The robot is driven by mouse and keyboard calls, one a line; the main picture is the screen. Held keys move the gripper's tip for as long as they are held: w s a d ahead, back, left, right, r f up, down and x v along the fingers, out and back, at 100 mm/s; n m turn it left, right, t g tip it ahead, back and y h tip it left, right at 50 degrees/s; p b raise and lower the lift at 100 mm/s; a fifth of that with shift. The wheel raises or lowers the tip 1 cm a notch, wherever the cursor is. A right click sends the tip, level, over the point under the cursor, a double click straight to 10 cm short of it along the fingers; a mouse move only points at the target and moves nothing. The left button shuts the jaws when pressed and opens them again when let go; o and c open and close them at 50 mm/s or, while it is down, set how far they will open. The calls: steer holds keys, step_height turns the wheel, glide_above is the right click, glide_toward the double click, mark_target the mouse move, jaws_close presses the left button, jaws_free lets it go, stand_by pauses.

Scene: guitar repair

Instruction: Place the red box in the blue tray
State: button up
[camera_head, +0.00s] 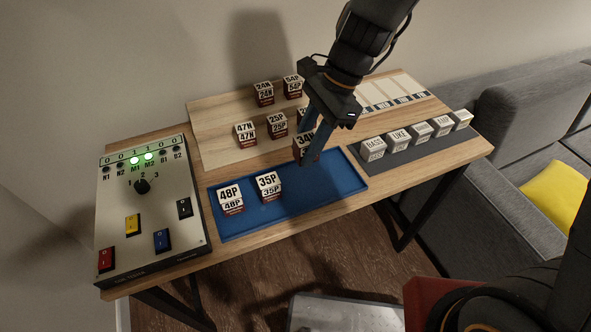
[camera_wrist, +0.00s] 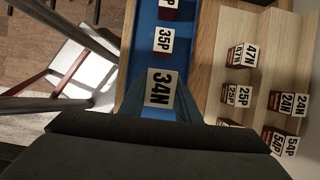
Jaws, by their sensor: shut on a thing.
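My gripper (camera_head: 309,143) is shut on a dark red box (camera_head: 302,156) with a white label reading 34N. In the wrist view the label of this held box (camera_wrist: 159,88) faces the camera between the two fingers. The blue tray (camera_head: 310,196) lies along the front of the table. The held box is over or near the tray's back edge; its height above the tray is hard to tell. Two similar boxes, 48P (camera_head: 231,200) and 35P (camera_head: 268,186), stand in the left half of the tray. The tray's right half looks empty.
On the wooden stepped stand behind are more boxes: 47N (camera_head: 246,134), 25P (camera_head: 277,125), 24N (camera_head: 264,94) and 54P (camera_head: 293,87). One more is partly hidden by my gripper. A switch panel (camera_head: 120,205) stands left. White blocks (camera_head: 398,139) line a grey strip (camera_head: 430,149) at right.

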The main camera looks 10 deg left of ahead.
mark_target(299, 186)
step_height(299, 186, down, 9)
steer(key=shift+f, duration=0.1)
stand_by(0.4)
steer(key=shift+f, duration=0.1)
steer(key=o, duration=1.1)
steer(key=v, duration=1.2)
steer(key=s+d+n+t+h, duration=0.1)
steer(key=d+n, duration=0.3)
steer(key=d, duration=0.2)
steer(key=s+d+n+t+h, duration=0.1)
steer(key=s+d+n, duration=0.1)
steer(key=d+n, duration=0.2)
steer(key=s+d+n+t+h, duration=0.1)
steer(key=d+n, duration=0.3)
steer(key=d, duration=0.6)
steer(key=shift+s+d+f+h, duration=0.2)
steer(key=shift+s+f+h, duration=0.1)
steer(key=shift+s+h, duration=0.1)
